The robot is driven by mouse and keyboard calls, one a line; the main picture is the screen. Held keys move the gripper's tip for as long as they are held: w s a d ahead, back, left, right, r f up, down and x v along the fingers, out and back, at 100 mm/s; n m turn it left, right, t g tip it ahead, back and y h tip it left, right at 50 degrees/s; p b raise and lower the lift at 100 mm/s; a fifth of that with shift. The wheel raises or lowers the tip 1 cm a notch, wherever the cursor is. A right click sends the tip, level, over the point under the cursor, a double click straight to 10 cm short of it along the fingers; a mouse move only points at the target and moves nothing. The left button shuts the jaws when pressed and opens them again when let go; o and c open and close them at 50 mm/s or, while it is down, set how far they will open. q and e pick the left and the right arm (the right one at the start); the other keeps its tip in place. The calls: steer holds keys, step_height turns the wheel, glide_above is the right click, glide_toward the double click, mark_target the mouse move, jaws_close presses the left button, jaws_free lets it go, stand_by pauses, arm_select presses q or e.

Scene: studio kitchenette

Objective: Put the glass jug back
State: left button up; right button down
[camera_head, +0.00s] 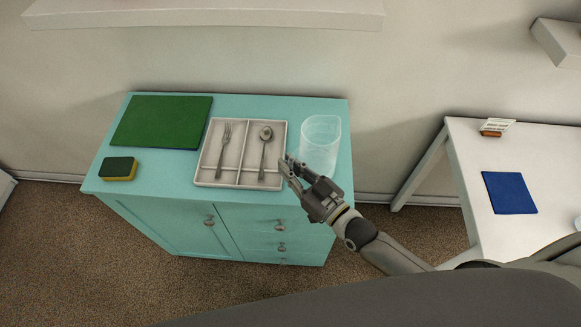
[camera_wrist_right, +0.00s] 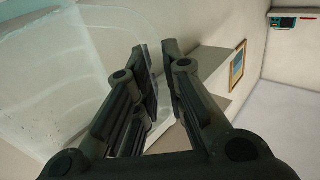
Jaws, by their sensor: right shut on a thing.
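The clear glass jug (camera_head: 321,138) is upright at the right end of the turquoise cabinet's top (camera_head: 200,198). Whether its base touches the top or is slightly above it, I cannot tell. My right gripper (camera_head: 290,168) is at the jug's near left side, shut on it. In the right wrist view the jug's pale see-through wall (camera_wrist_right: 55,75) fills the left side, beside the dark fingers (camera_wrist_right: 160,75). The exact part gripped is hidden by the fingers. My left gripper is not in view.
A cutlery tray (camera_head: 240,150) with a fork (camera_head: 224,145) and spoon (camera_head: 264,150) lies just left of the jug. A green board (camera_head: 162,121) and a sponge (camera_head: 118,168) are farther left. A white table (camera_head: 462,150) with a blue mat (camera_head: 509,192) stands right.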

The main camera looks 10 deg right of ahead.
stand_by(0.3)
steer(key=c, duration=1.9)
jaws_free()
steer(key=shift+f, duration=0.15)
steer(key=o, duration=0.4)
steer(key=shift+s, duration=0.1)
steer(key=b+v, duration=0.2)
steer(key=v, duration=1)
steer(key=shift+r, duration=0.25)
